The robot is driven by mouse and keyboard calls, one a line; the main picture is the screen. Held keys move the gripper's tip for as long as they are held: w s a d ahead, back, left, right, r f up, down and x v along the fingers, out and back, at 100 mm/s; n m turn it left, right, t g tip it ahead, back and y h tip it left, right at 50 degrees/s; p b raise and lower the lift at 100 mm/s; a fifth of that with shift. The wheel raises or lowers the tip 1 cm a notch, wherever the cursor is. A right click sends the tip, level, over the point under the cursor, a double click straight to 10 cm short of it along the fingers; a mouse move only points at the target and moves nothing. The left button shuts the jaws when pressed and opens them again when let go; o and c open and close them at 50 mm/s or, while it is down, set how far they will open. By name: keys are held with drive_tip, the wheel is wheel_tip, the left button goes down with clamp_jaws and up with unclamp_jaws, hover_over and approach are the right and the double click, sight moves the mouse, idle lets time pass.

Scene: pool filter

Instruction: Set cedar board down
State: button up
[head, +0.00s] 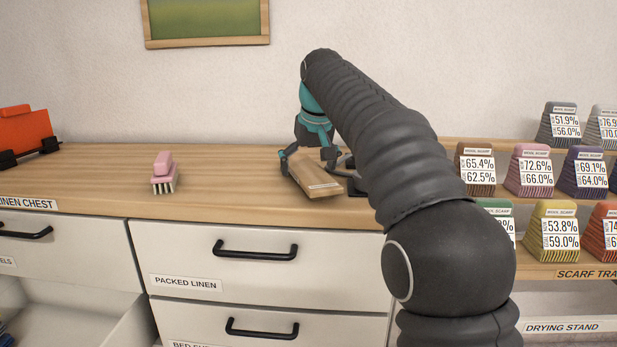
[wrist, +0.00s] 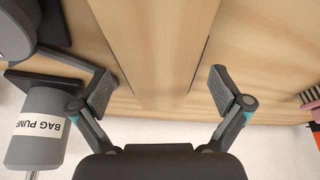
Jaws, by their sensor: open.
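In the wrist view the board (wrist: 155,45) runs between the two spread fingers of my gripper (wrist: 162,92), with a gap on each side. The gripper is open. My arm hides part of the counter to the right of the board.
A pink brush (head: 163,173) stands on the counter to the left, and an orange object (head: 25,132) is at the far left. A grey bag pump (wrist: 38,125) is close beside one finger. Labelled wool scarves (head: 530,170) fill the right side. Counter between brush and board is clear.

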drive_tip(key=c, duration=1.4)
drive_tip(key=shift+r, duration=0.15)
